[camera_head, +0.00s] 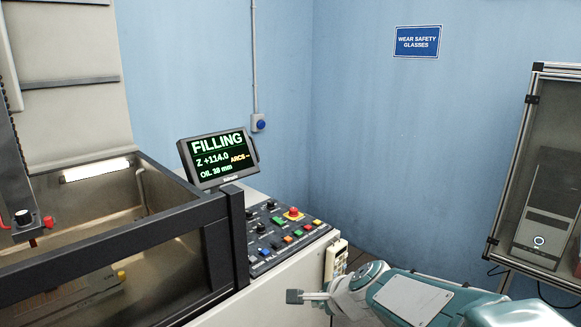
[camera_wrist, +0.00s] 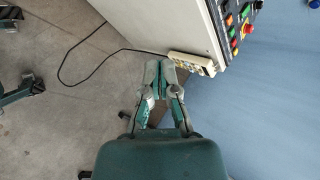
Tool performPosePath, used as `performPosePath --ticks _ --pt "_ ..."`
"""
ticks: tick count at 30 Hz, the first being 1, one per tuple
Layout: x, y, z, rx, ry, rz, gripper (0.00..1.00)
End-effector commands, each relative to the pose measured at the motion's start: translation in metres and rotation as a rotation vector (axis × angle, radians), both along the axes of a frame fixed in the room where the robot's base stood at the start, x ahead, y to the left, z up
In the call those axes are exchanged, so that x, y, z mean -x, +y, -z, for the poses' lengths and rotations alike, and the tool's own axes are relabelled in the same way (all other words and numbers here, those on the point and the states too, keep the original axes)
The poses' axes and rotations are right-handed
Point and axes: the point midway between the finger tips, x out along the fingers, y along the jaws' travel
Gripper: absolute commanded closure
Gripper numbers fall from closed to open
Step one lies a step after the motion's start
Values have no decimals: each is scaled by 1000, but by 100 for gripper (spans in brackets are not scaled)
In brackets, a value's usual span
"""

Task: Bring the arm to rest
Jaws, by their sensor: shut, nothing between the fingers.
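In the wrist view my gripper (camera_wrist: 161,64) is also shut and empty. Its fingertips appear close to a cream handheld keypad (camera_wrist: 190,63) hanging on the machine's side; I cannot tell whether they touch it.
A tank (camera_head: 228,238) with a black frame stands at left. A monitor (camera_head: 219,158) reads FILLING. The panel carries a red emergency button (camera_head: 293,213). A framed glass cabinet (camera_head: 513,150) stands at right. A black cable (camera_wrist: 98,67) lies on the floor.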

Motion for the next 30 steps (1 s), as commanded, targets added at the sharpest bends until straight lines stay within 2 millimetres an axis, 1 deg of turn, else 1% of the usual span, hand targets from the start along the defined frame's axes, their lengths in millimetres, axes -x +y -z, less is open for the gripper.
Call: performPosePath --ticks 1,2,5,9,11,15,18,21,24,30 --pt "10 -3 -7 40 -22 -49 100" --pt "17 -5 -11 70 -36 -86 100" --pt "44 -11 -21 197 -81 -232 100" --pt "92 -25 -32 429 -141 -471 100" --pt "113 -33 -34 531 -158 -569 100" --pt "159 -58 -35 771 -170 -784 100" --pt "186 -76 -34 921 -156 -910 100" --pt "204 -89 -32 1024 -135 -995 100" --pt "213 -97 -32 1073 -120 -1038 100" --pt "215 -98 -31 1085 -115 -1050 100"
